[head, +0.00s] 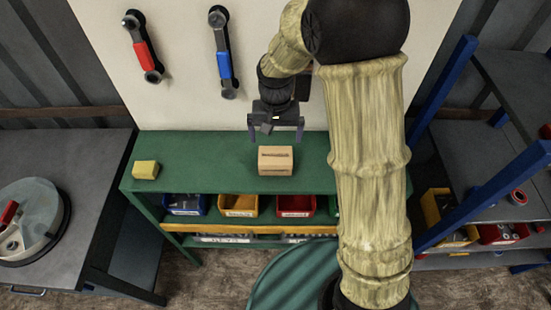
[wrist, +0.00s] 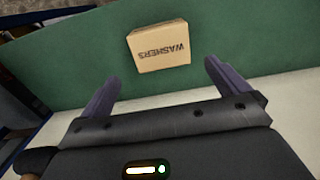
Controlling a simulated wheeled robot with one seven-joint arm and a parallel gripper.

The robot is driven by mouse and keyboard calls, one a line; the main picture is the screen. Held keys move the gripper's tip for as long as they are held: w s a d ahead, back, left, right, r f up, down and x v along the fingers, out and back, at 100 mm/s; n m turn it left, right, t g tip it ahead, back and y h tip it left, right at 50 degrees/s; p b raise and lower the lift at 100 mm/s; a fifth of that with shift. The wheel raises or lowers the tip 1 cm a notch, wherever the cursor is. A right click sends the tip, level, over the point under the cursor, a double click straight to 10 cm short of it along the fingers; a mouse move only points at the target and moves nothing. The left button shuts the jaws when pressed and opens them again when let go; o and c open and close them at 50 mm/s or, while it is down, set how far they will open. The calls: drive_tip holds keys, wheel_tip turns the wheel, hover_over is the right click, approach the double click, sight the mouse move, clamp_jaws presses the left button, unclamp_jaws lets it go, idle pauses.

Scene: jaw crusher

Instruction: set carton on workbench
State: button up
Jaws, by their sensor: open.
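A small tan carton (head: 276,165) sits on the green workbench (head: 195,152), near the middle of its top in the head view. In the wrist view the carton (wrist: 159,48) shows the printed word WASHERS and rests on the green surface (wrist: 235,35). My gripper (head: 276,132) is above and behind the carton in the head view. Its two fingers are spread apart with nothing between them. In the wrist view the gripper (wrist: 160,85) is open, and the carton lies beyond the fingertips, apart from them.
A yellow block (head: 145,170) lies at the bench's left end. Colored bins, including a red one (head: 295,205), sit on the shelf below. Two wrenches hang on the back panel (head: 180,30). A grey table (head: 75,165) stands left; a blue-framed shelf (head: 490,195) stands right.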

sight(275, 155)
wheel_tip(275, 155, down, 6)
drive_tip(key=shift+w+p, duration=0.15)
drive_tip(key=shift+p, duration=0.55)
drive_tip(key=shift+w+d+f, duration=0.1)
drive_tip(key=shift+d+f, duration=0.05)
drive_tip(key=shift+d, duration=0.15)
drive_tip(key=shift+s+a, duration=0.2)
drive_tip(key=shift+a, duration=0.05)
drive_tip(key=shift+s+a+f+p, duration=0.15)
drive_tip(key=shift+s+f+p, duration=0.05)
drive_tip(key=shift+f+p, duration=1.1)
drive_tip(key=shift+f, duration=1.25)
drive_tip(key=shift+w, duration=0.1)
